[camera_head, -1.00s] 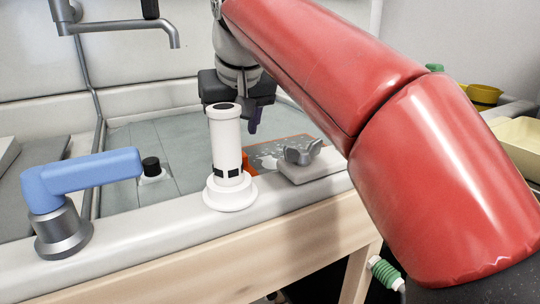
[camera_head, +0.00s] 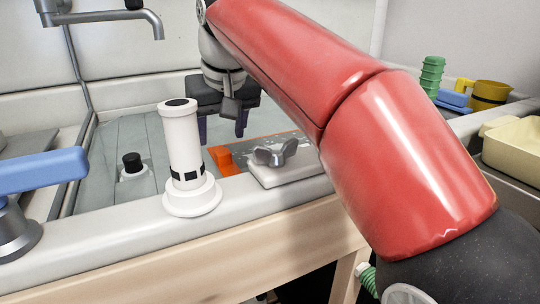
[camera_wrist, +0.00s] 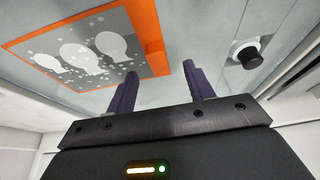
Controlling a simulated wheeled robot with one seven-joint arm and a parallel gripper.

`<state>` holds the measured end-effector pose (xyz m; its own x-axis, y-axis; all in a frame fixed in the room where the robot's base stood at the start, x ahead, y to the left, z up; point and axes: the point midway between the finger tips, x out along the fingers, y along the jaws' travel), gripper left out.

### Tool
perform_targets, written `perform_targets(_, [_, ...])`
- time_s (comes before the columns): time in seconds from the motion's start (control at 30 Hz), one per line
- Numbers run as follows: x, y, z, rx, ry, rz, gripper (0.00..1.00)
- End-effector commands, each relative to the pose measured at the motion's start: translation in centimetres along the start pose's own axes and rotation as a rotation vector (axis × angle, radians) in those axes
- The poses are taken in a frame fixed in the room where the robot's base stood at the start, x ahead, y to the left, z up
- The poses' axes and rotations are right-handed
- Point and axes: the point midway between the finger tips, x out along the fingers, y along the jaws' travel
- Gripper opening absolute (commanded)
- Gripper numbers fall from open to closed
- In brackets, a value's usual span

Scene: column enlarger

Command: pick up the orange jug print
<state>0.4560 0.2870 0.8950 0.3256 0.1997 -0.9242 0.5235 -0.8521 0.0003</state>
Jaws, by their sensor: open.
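The orange jug print (camera_wrist: 95,48) is a flat sheet with an orange border, a grey field and pale jug shapes. It lies on the grey basin floor, and an orange block (camera_wrist: 153,61) sits at its edge. In the head view the print (camera_head: 228,170) is partly hidden by the ledge and a grey clamp. My gripper (camera_head: 222,132) is open and empty, its dark purple fingers pointing down above the print's block end. In the wrist view my gripper's fingertips (camera_wrist: 160,70) appear beside the print's block edge, apart from it.
A white cylinder (camera_head: 182,145) stands on the front ledge, left of the print. The winged grey clamp (camera_head: 275,153) sits on a pale block right of it. A black-topped knob (camera_head: 132,162) rises from the basin floor. A blue handle (camera_head: 40,170) is at left.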

Motion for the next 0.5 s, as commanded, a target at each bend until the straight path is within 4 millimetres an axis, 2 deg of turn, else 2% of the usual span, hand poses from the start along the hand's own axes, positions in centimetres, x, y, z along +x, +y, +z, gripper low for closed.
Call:
perform_targets(0.17, [1.7, 0.2, 0.1, 0.001, -0.001, 0.001, 0.53])
perform_targets(0.4, [5.2, 0.6, 0.2, 0.000, -0.002, 0.000, 0.53])
perform_targets(0.5, [5.9, 0.6, 0.2, 0.001, 0.000, 0.000, 0.53])
